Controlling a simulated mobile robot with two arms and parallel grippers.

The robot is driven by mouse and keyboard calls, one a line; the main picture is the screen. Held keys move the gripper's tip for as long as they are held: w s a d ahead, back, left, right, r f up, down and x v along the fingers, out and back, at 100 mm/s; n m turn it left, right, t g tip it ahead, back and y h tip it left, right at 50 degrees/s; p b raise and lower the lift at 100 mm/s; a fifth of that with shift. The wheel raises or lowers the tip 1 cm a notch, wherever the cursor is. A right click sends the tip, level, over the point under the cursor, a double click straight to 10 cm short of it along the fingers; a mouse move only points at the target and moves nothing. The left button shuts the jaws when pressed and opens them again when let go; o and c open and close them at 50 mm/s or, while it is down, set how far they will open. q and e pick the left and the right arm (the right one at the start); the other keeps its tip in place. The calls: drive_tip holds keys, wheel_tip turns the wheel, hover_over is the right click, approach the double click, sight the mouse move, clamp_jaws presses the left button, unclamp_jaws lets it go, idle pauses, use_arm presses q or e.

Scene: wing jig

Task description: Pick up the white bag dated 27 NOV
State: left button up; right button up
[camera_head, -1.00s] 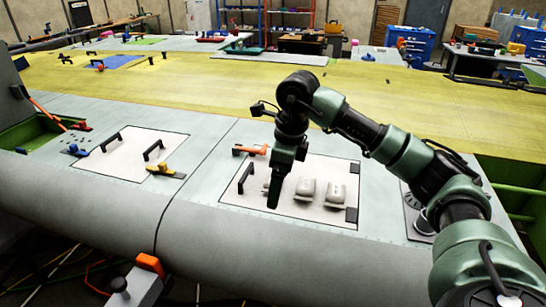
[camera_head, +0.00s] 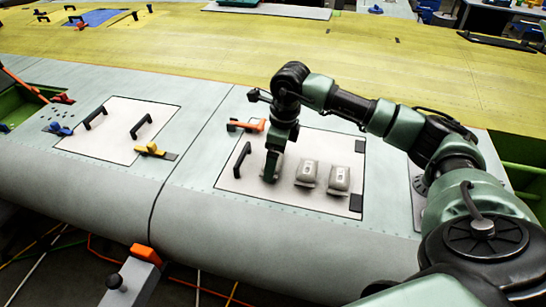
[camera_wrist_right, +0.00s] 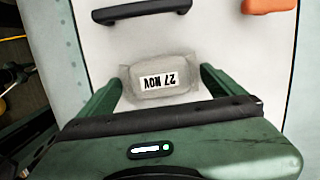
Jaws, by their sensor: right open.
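The white bag dated 27 NOV (camera_wrist_right: 150,92) lies on the white panel between the fingers of my right gripper (camera_wrist_right: 162,88) in the right wrist view. Its black-on-white label reads upside down there. The gripper is open, with one finger on each side of the bag; I cannot tell whether they touch it. In the head view my right gripper (camera_head: 273,163) points down over the leftmost of three bags and hides most of it. My left gripper is not in view.
Two similar bags, a middle one (camera_head: 307,172) and a right one (camera_head: 340,180), lie on the same panel (camera_head: 290,203). A black handle (camera_head: 242,158) stands to the left of the gripper. An orange clamp (camera_head: 247,125) is at the panel's far left edge.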

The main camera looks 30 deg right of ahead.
drive_tip(key=shift+f, duration=0.35)
drive_tip(key=c, duration=1.5)
drive_tip(key=shift+r, duration=0.15)
